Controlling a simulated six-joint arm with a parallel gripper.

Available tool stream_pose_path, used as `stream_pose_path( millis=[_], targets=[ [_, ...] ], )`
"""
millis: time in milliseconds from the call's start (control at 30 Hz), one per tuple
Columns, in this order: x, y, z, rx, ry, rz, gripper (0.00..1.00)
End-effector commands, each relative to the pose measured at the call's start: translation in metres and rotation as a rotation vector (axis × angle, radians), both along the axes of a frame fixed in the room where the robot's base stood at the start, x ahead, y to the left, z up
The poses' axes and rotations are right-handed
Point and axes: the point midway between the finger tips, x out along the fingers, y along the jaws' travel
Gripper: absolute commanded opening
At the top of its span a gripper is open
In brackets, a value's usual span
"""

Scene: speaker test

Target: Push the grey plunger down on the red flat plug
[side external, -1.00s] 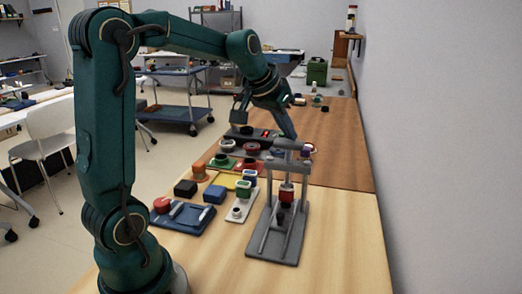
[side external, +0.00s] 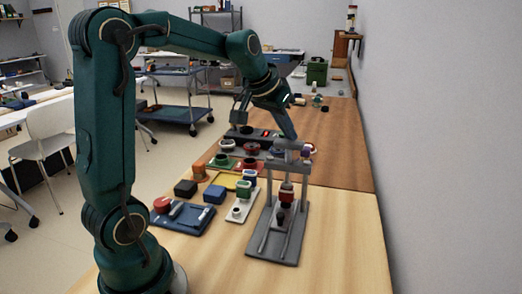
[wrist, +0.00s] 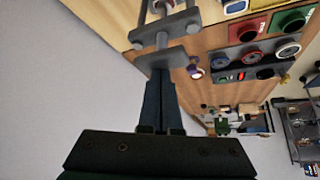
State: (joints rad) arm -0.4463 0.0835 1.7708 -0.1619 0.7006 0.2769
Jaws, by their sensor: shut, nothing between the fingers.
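A grey press stand (side external: 270,248) stands on the near part of the table in the side view, with upright rods and a grey crossbar (side external: 287,156) near their top. A small red part (side external: 287,196), seemingly the red plug, sits between the rods with a darker piece around it. My gripper (side external: 293,136) is shut and points down at the top of the stand. In the wrist view my shut fingers (wrist: 160,85) reach the grey plate of the stand (wrist: 165,57); whether they touch is unclear.
Left of the stand are a blue tray (side external: 185,220) with a red round part, a white plate (side external: 238,213), and several coloured blocks and sockets. A dark panel of round sockets (side external: 245,147) lies behind. A wall is at right; the table's front right is clear.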

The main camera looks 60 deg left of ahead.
Motion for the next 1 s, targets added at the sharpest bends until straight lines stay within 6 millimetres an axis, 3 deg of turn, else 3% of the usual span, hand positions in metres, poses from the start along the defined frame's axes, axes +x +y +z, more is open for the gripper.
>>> stream_pose_path(
  millis=[267, 1000],
  targets=[
    [0.000, 0.000, 0.000, -0.001, 0.005, 0.000, 0.00],
    [0.000, 0.000, 0.049, 0.001, 0.000, -0.001, 0.00]
  ],
)
